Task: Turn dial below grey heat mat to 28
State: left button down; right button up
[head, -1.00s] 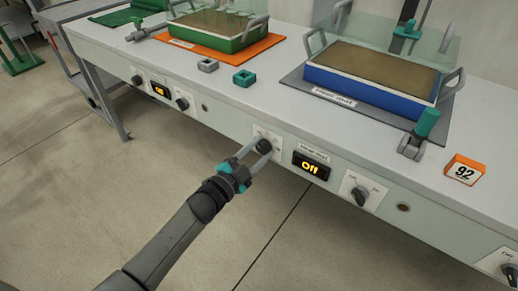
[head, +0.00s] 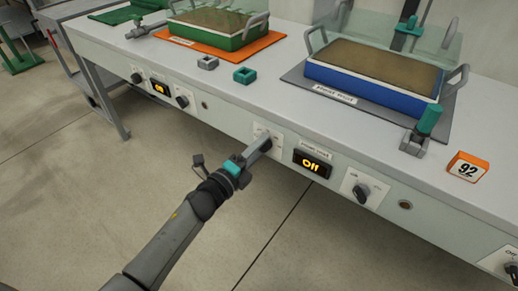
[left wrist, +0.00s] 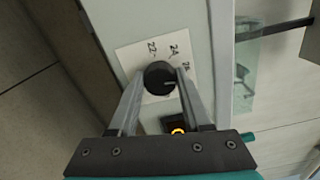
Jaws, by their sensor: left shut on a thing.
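The grey heat mat (head: 375,113) lies on the bench under a blue-walled tray. Below it, on the bench's front panel, a black dial (left wrist: 158,78) sits on a white scale plate (left wrist: 143,52); 22, 24 and 26 can be read there. A pale mark on the dial points toward the right finger; I cannot tell its exact setting. My left gripper (head: 264,143) is shut on the dial, one finger on each side in the left wrist view. In the head view the fingers hide most of the dial. The display (head: 312,163) beside it reads Off. My right gripper is not in view.
A rotary switch (head: 361,192) is right of the display. On the bench are a green-walled tray on an orange mat (head: 190,47), small grey and teal blocks (head: 245,75), a teal-handled clamp (head: 425,128) and an orange 92 sign (head: 466,167). The floor in front is clear.

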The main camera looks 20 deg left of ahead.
pick_arm(q)
jog(key=shift+m+b, duration=0.9)
jog(key=shift+m, duration=2.4)
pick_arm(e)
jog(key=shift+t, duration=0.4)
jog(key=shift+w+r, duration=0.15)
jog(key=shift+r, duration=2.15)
pick_arm(q)
jog(key=shift+c, duration=1.7)
grip_release()
jog(key=shift+s, duration=0.1)
jog(key=p+v, duration=0.2)
jog(key=v, duration=1.3)
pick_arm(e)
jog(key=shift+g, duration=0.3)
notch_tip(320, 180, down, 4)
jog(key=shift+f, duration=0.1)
